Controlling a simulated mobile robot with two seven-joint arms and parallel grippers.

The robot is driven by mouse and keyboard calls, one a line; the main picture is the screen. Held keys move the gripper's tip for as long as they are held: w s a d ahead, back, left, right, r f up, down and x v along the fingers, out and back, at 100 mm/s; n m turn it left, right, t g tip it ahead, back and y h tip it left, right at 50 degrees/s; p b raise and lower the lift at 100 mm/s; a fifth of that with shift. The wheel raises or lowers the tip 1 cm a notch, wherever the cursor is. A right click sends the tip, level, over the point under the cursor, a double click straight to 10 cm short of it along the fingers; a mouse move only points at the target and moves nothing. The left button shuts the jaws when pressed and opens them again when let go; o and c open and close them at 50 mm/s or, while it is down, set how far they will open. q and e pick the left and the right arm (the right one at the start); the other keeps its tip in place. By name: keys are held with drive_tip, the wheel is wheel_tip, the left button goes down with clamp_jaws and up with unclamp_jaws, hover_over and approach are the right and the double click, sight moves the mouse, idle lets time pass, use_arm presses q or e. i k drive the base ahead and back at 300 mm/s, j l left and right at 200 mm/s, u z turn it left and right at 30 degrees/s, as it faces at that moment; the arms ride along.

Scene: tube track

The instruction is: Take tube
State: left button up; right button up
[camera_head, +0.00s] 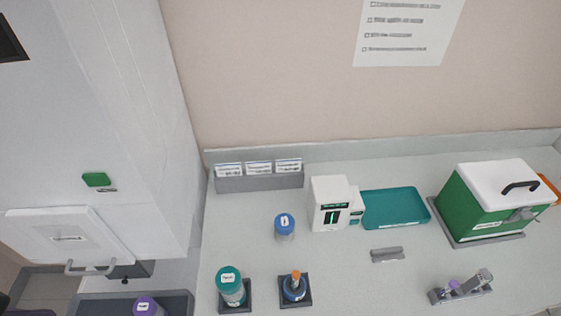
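No thing in view is plainly labelled as the tube. A small purple-topped item (454,285) sits in a grey metallic holder (472,291) at the lower right of the counter; it may be a capped tube, but it is too small to tell. Another purple-capped item (147,306) stands in a dark grey tray (97,305) at the bottom left, cut off by the picture edge. Neither of my grippers shows in the head view.
On the counter (370,285) are a teal-lidded jar (230,286), a blue container with an orange top (294,287), a blue-capped container (285,227), a white device (329,204), a teal tray (394,207) and a green-white box (490,203). A white cabinet (150,130) stands left.

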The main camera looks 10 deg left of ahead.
sight(296, 275)
drive_tip(key=k+j+z, duration=0.1)
drive_tip(key=j+z, duration=0.25)
drive_tip(key=k+j+z, duration=0.25)
drive_tip(key=j, duration=0.15)
drive_tip(key=k, duration=0.3)
drive_tip(key=i+j+u, duration=0.1)
drive_tip(key=u, duration=0.3)
drive_tip(key=i+j+u, duration=0.1)
drive_tip(key=u, duration=0.3)
